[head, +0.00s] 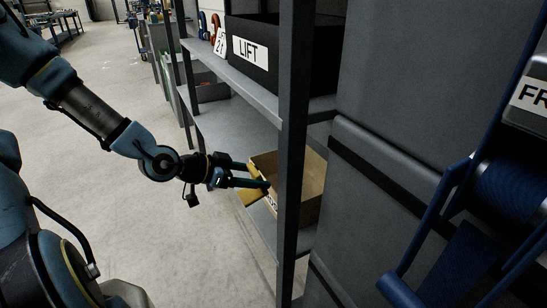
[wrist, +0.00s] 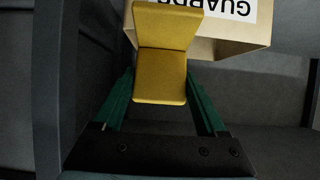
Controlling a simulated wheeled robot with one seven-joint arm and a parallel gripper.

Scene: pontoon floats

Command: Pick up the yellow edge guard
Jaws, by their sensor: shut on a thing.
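The yellow edge guard (wrist: 160,52) is an L-shaped piece with two flat faces, seen close up in the wrist view. My gripper (wrist: 160,84) is shut on it, with a green finger on each side. In the head view the edge guard (head: 255,195) shows as a small yellow patch at the tips of my gripper (head: 257,178), in front of a tan open box (head: 308,180). In the wrist view the same box (wrist: 232,42) has a white label reading GUARDS, upside down. The guard overlaps part of the label. Whether it touches the box, I cannot tell.
The box stands on a lower shelf (head: 222,127) of a grey rack. A rack post (head: 291,130) rises close to my gripper. A black bin labelled LIFT (head: 275,75) sits on the shelf above. Blue equipment (head: 470,200) stands at right. Open floor (head: 95,160) lies left.

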